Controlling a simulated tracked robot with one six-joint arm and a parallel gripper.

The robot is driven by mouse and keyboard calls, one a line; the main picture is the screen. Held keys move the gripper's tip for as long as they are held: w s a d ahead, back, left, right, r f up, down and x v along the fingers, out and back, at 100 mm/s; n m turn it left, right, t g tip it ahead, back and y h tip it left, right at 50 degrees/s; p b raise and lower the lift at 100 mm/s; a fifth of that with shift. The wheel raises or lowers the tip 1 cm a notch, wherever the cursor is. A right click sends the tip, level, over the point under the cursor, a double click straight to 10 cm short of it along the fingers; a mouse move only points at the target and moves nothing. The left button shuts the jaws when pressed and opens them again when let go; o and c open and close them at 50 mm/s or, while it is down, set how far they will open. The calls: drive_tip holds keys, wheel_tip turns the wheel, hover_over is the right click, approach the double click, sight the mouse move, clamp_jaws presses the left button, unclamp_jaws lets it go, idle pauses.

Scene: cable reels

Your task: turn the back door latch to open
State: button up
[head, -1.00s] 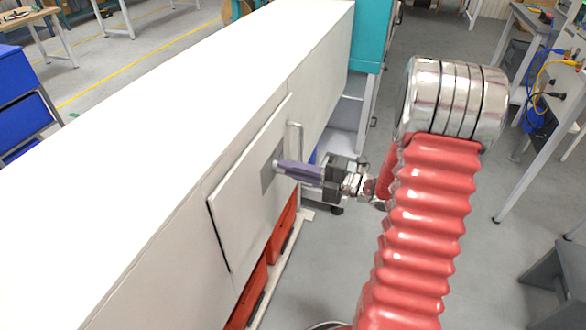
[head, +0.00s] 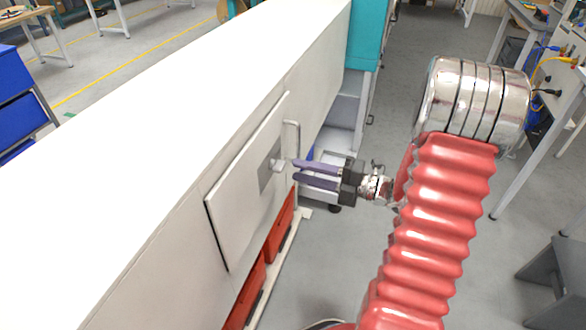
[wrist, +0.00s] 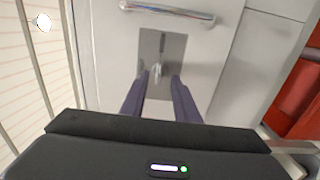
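The back door (head: 235,215) is a pale panel in the side of the long white cabinet. A grey latch plate (head: 265,183) is on it, with a small silver latch (head: 277,165). In the wrist view the latch (wrist: 157,72) lies at the lower part of the plate (wrist: 150,45), between the lines of the two fingers. I cannot tell how far it is turned. My gripper (head: 294,171) has two purple fingers spread apart, with nothing between them. Its tips (wrist: 159,77) are just in front of the latch, seemingly clear of it.
A bar handle (head: 297,140) stands out from the door beside the plate; it also shows in the wrist view (wrist: 167,12). Red bins (head: 281,228) sit under the cabinet. A teal cabinet (head: 368,35) stands behind. The grey floor on the right is partly open.

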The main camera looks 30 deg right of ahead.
drive_tip(key=v, duration=0.9)
drive_tip(key=shift+a, duration=0.1)
idle(0.4)
